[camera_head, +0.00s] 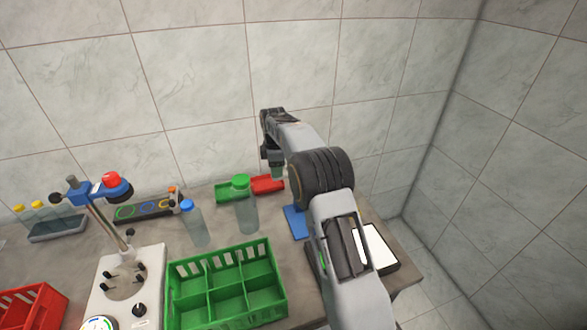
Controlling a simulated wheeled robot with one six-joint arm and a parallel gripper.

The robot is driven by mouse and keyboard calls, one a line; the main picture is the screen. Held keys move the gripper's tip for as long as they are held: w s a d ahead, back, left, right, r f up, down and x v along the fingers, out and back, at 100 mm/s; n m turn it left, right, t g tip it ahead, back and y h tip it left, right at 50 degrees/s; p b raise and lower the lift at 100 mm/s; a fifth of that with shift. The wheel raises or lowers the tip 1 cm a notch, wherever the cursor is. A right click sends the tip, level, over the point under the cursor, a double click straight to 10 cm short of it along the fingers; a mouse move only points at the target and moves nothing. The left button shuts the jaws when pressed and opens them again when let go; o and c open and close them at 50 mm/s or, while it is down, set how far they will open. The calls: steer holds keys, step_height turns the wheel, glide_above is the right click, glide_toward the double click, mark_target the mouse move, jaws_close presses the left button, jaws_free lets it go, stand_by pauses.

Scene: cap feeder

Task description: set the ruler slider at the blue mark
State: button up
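I cannot make out a ruler, its slider or a blue mark for it in the camera_head view; my arm covers part of the table's right side. My gripper (272,160) hangs at the end of my arm near the back wall, above the red part of a small green and red tray. It is small and dark here, and its fingers cannot be told apart. A small grey-green piece (277,173) shows right below it; I cannot tell whether it is held.
A green divided crate (227,247) stands in front. Behind it are a green-capped bottle (245,208), a blue-capped bottle (194,222) and the tray (232,191). A blue flat piece (295,222) lies beside my arm. A stand with a blue clamp (90,193) rises left.

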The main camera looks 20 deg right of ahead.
steer(key=c, duration=0.6)
steer(key=shift+f, duration=0.15)
step_height(320, 180, down, 6)
steer(key=b, duration=0.3)
steer(key=shift+f, duration=0.15)
stand_by(0.5)
steer(key=o, duration=0.7)
